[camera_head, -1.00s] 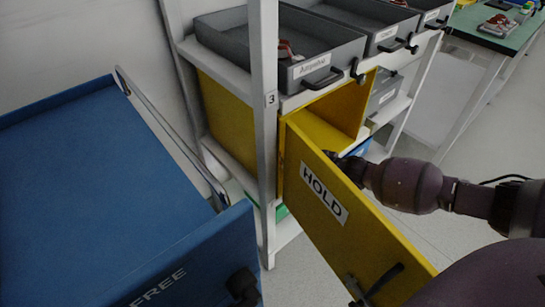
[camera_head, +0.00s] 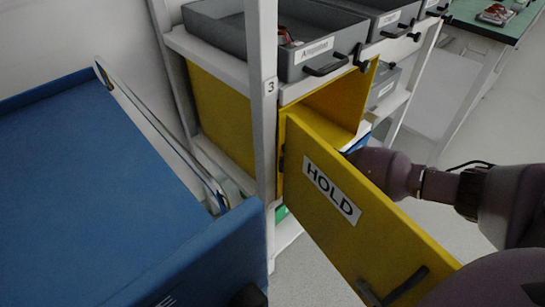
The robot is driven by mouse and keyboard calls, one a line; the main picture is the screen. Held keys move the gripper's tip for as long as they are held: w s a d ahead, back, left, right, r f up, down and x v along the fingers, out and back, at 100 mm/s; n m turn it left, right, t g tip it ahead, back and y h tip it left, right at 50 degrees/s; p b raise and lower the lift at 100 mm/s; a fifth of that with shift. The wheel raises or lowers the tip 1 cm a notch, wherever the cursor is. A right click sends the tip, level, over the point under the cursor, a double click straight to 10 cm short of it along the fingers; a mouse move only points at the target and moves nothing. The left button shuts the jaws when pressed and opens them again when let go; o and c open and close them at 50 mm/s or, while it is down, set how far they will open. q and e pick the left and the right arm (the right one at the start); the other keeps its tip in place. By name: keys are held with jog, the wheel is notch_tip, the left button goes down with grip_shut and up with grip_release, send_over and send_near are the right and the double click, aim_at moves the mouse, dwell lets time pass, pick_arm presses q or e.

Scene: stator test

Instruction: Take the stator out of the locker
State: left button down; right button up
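The yellow locker (camera_head: 222,118) stands in the shelf rack, and its door (camera_head: 325,200) marked HOLD hangs open toward me. Part of the locker's inside (camera_head: 337,108) shows above the door. No stator can be made out; the lower inside is hidden by the door. My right arm comes in from the right and passes behind the open door, so its gripper is hidden. My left gripper is not in view.
A blue drawer or door marked FREE (camera_head: 110,190) fills the left side. Grey labelled trays (camera_head: 290,60) sit above the locker. The white rack post (camera_head: 264,130) stands beside the locker opening. A green table (camera_head: 490,20) is at the far right.

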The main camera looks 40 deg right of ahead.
jog(key=shift+r, duration=0.1)
jog(key=shift+c, duration=0.6)
grip_shut()
